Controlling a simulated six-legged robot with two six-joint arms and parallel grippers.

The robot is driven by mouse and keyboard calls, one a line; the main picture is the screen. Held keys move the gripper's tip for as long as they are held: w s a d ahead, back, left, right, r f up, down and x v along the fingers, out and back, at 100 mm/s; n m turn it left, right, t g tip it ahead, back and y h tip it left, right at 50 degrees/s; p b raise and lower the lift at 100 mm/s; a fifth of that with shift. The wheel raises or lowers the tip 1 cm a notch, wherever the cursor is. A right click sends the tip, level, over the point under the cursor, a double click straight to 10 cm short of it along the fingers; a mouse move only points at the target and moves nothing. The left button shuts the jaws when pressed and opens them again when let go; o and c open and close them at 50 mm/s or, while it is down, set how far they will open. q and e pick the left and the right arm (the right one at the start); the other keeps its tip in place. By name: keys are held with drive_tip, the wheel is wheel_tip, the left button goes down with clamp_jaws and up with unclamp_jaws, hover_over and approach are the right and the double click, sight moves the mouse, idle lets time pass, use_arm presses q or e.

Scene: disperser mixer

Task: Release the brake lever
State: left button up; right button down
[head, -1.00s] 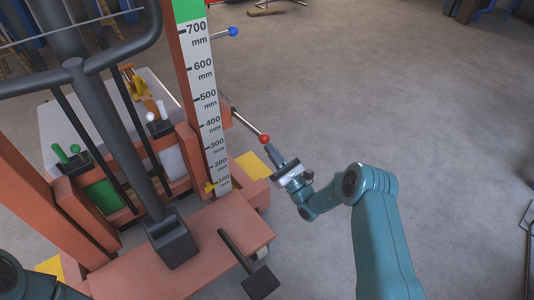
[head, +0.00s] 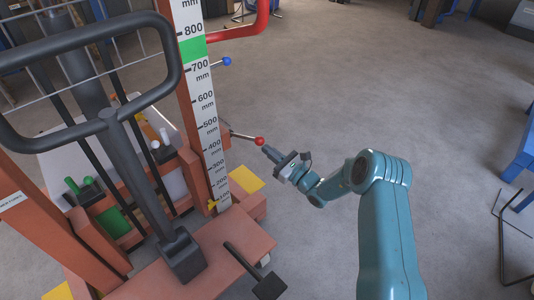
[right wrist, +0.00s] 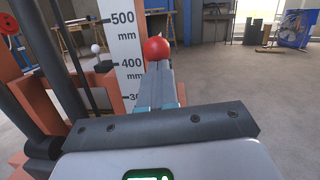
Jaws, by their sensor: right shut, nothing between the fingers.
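A lever with a red ball knob (head: 259,140) sticks out to the right from the orange frame beside the millimetre scale. Its rod slopes slightly down to the knob. A second lever with a blue ball knob (head: 227,61) sits higher on the frame. Which one is the brake lever is not marked. My right gripper (head: 267,151) is shut and empty, its fingertips just below the red knob. In the right wrist view the red knob (right wrist: 156,48) shows just beyond the closed fingers (right wrist: 157,77); contact cannot be told. My left gripper is out of view.
The orange machine has a dark handle frame (head: 110,115), a white millimetre scale (head: 205,110) and a black pedal (head: 268,285) low in front. The grey floor (head: 350,80) to the right is open, with a blue stand (head: 522,150) at the far right edge.

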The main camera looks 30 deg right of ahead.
drive_tip(key=w+r+g+p, duration=0.1)
drive_tip(key=r, duration=0.2)
drive_tip(key=w+r+g+p, duration=0.1)
drive_tip(key=w+r+p, duration=0.1)
drive_tip(key=r, duration=0.1)
drive_tip(key=w+a+r+g+h+p, duration=0.1)
drive_tip(key=r+p, duration=0.1)
drive_tip(key=r, duration=0.1)
drive_tip(key=shift+w, duration=0.3)
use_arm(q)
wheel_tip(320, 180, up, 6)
use_arm(e)
drive_tip(key=shift+w+a+r, duration=0.3)
drive_tip(key=shift+w+r, duration=0.55)
drive_tip(key=shift+r, duration=0.1)
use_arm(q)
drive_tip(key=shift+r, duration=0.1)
